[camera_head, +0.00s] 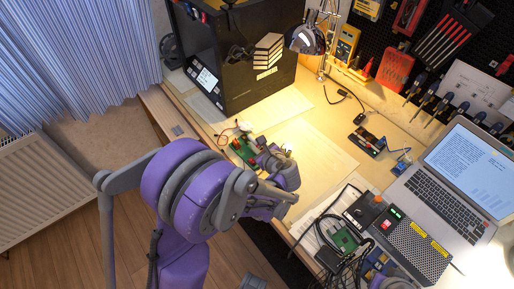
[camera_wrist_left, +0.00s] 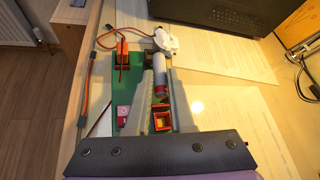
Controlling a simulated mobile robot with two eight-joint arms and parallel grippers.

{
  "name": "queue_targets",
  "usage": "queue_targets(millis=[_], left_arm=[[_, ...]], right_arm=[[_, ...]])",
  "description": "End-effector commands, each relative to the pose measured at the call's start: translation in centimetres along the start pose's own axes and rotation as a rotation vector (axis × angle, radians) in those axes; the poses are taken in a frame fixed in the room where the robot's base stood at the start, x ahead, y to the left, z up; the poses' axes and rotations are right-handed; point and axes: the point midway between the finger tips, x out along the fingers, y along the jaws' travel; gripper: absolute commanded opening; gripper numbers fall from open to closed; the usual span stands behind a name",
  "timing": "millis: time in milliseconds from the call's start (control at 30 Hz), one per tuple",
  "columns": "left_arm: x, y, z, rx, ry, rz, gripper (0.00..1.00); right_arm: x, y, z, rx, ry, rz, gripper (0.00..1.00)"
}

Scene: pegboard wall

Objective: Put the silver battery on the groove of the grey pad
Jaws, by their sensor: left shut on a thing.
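My left gripper (camera_head: 262,154) is over the green board near the front edge of the bench. In the left wrist view its fingers (camera_wrist_left: 161,82) are shut on the silver battery (camera_wrist_left: 160,78), a slim cylinder with a reddish near end. The battery lies lengthwise between the fingers, above or against the board; I cannot tell which. A small flat grey piece (camera_head: 177,130) lies near the bench's left edge and looks like the grey pad. Its groove is too small to make out.
The green board (camera_head: 238,151) carries red parts, loose wires and a white round part (camera_wrist_left: 171,38). A black case (camera_head: 240,75) stands behind it. Paper sheets (camera_head: 318,150) lie to the right. Cables, a power unit and a laptop (camera_head: 445,180) crowd the right side.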

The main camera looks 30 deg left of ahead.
Motion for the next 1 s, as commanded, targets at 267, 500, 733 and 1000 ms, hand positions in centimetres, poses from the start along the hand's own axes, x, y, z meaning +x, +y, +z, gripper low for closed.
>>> queue_targets(millis=[267,500,733,1000], left_arm=[[0.9,0.6,-1.6,0.0,0.001,0.0,0.0],[0.9,0.6,-1.6,0.0,0.001,0.0,0.51],[0.9,0.6,-1.6,-0.001,0.001,0.001,0.51],[-1.2,0.7,-2.0,0.001,0.005,-0.002,0.51]], right_arm=[[0.4,0.0,0.2,0.0,-0.001,0.0,0.0],[0.4,0.0,0.2,0.0,-0.001,0.0,0.0],[0.4,0.0,0.2,0.0,-0.001,0.0,0.0],[0.3,0.0,0.2,0.0,-0.001,0.0,0.0]])
